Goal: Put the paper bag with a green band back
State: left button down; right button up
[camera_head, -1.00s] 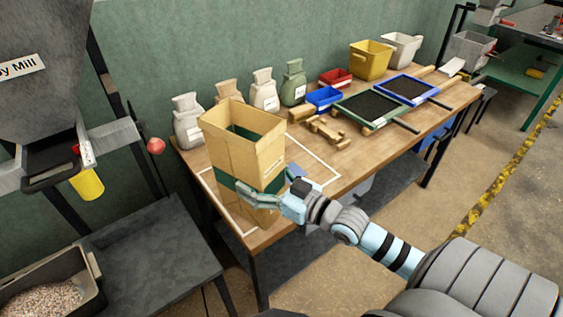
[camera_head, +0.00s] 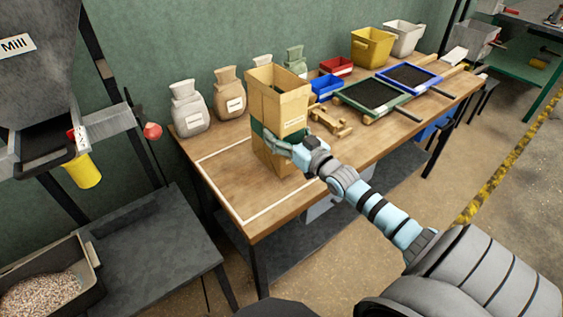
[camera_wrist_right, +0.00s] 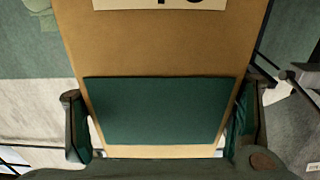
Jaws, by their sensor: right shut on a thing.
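The paper bag with a green band (camera_head: 282,108) is a tall open-topped brown bag, upright over the table in the head view. My right gripper (camera_head: 278,143) is shut on it at the height of the green band. In the right wrist view the bag's face and its green band (camera_wrist_right: 160,110) fill the middle, with a finger of the right gripper (camera_wrist_right: 160,132) at each side. I cannot tell if the bag's bottom touches the table. A white outlined area (camera_head: 222,182) on the table lies to the left of and beneath the bag. My left gripper is not in view.
Several small sacks (camera_head: 189,110) stand along the wall, some partly behind the bag. Wooden pieces (camera_head: 330,123), a blue bin (camera_head: 324,87), a red bin (camera_head: 337,66) and framed sieves (camera_head: 378,105) lie to the right. The outlined area's left part is clear.

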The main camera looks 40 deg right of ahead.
notch_tip(320, 180, down, 4)
jog(key=b, duration=0.3)
jog(key=shift+s+f+b, duration=0.1)
jog(key=shift+f+b, duration=0.1)
jog(key=shift+b, duration=0.15)
jog(key=shift+r+p, duration=0.25)
jog(key=shift+p, duration=0.05)
jog(key=shift+f, duration=0.2)
jog(key=o, duration=1.9)
jog(key=shift+r, duration=0.1)
jog(key=shift+o, duration=0.2)
jog(key=shift+r, duration=0.1)
